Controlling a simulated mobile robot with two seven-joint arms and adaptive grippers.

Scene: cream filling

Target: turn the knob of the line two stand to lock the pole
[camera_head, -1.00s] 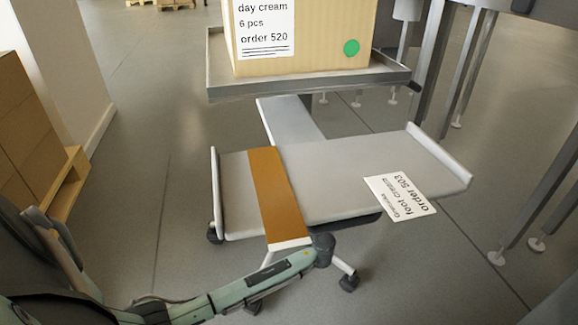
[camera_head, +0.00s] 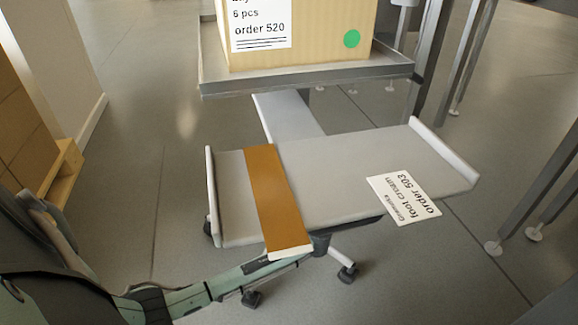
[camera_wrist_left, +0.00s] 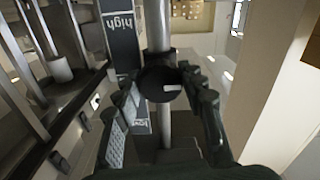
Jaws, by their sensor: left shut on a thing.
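A wheeled stand with a grey tilted tray (camera_head: 330,185) is in the middle of the head view. It has an orange-brown strip (camera_head: 275,195) across it and a white label (camera_head: 403,197) reading "foot cream order 503". My left arm reaches in low under the tray's near edge, and its gripper is hidden there. In the left wrist view a metal pole (camera_wrist_left: 157,25) runs upright through a dark round collar or knob (camera_wrist_left: 158,78). My left gripper (camera_wrist_left: 163,95) has its fingers on both sides of this dark knob and is shut on it. My right gripper is not in view.
Behind it, a grey tray (camera_head: 300,82) carries a box (camera_head: 325,30) marked "order 520" with a green dot. Metal legs (camera_head: 545,190) stand at the right. A pallet (camera_head: 62,170) with cartons is at the left. The left wrist view shows a dark sign (camera_wrist_left: 120,35) reading "high".

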